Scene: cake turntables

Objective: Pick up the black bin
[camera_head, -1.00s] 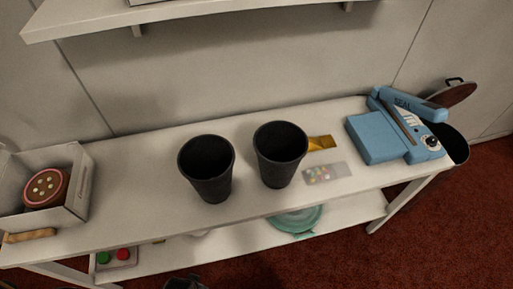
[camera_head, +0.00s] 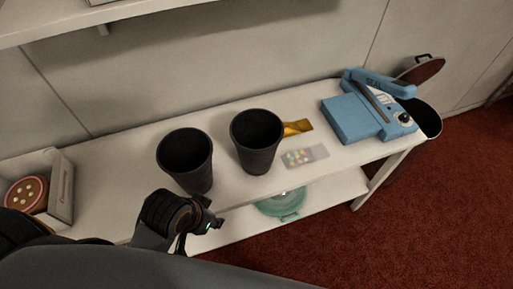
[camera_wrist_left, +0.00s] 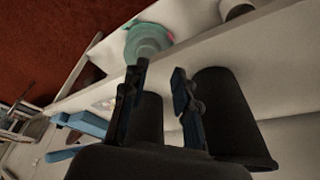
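Two black bins stand upright on the white table: a left one (camera_head: 187,162) and a right one (camera_head: 256,141). My left gripper (camera_head: 212,221) is in front of the left bin, by the table's front edge. In the left wrist view, my left gripper (camera_wrist_left: 157,92) has its two dark fingers spread, with nothing held. There the right bin (camera_wrist_left: 150,122) shows behind and between the fingers, and the left bin (camera_wrist_left: 228,115) lies to the right of them. My right gripper is not in view.
A blue sealer (camera_head: 355,119) stands at the table's right end. A gold piece (camera_head: 297,128) and a clear packet (camera_head: 304,156) lie beside the right bin. An open box (camera_head: 62,190) stands at the left. A green turntable (camera_head: 281,204) is on the lower shelf.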

